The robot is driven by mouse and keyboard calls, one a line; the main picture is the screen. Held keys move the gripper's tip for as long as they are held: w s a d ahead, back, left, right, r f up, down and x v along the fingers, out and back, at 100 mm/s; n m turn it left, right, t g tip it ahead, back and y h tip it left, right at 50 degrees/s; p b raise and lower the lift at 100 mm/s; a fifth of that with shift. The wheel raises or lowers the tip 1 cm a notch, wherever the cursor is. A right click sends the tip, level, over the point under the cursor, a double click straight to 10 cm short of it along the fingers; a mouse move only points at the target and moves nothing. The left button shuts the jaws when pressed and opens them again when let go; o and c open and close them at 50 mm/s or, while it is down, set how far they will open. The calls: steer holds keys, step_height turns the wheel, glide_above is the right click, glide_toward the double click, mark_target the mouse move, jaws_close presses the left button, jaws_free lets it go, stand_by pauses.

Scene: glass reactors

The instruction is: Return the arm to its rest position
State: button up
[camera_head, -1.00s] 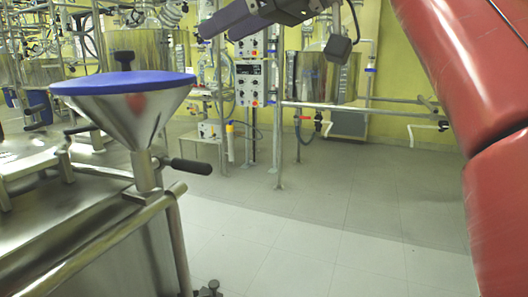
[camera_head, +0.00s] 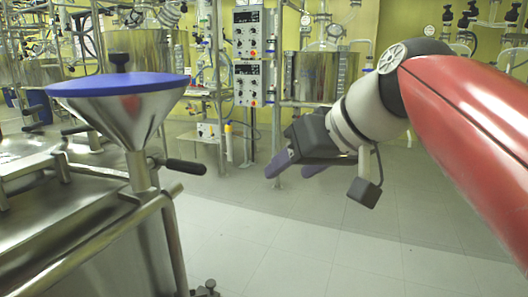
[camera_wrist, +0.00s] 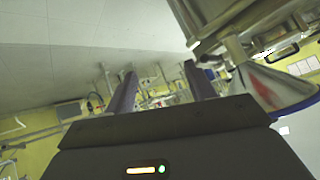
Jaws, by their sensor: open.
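My gripper (camera_head: 293,172) hangs in the middle of the head view at the end of my red and white arm. Its two purple fingers are apart, with nothing between them. The fingers point left and down, over open floor. In the wrist view my gripper (camera_wrist: 160,92) also shows as two separated fingers with only the distant room between them. The gripper touches nothing and is to the right of the steel funnel.
A steel funnel with a blue lid (camera_head: 118,84) stands on a metal machine (camera_head: 70,220) at the left. Control boxes (camera_head: 248,55) and a steel vessel (camera_head: 318,76) stand behind. Grey floor (camera_head: 300,245) lies clear in front. In the wrist view the funnel (camera_wrist: 262,85) is at right.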

steer(key=s+d+f+m+h, duration=0.2)
steer(key=s+d+f, duration=0.3)
steer(key=f, duration=0.7)
steer(key=s+d+f+m+g+h, duration=0.1)
steer(key=s+d+f+h, duration=0.3)
steer(key=f, duration=0.9)
steer(key=shift+s+d+f+m, duration=0.25)
steer(key=shift+s+d+m, duration=0.5)
steer(key=shift+s, duration=0.45)
